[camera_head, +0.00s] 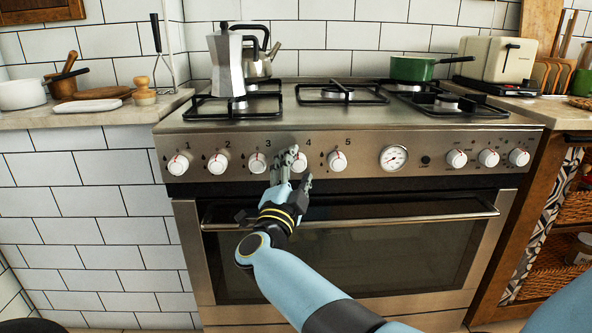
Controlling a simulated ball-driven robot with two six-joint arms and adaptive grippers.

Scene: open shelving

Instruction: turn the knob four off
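Knob four (301,166) is a white round knob on the steel stove's front panel, under the printed number 4. My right gripper (297,174) is in front of it, with its arm coming in from the lower right. The fingers are spread apart, one over the knob's left side and one lower right. Part of the knob is hidden behind a finger, so its pointer cannot be read. I cannot tell whether a finger touches it. My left gripper is not in view.
Knob three (257,163) and knob five (337,161) sit close on either side. The oven handle (400,219) runs below. A moka pot (228,65), a kettle (259,60) and a green pan (412,68) stand on the stove top.

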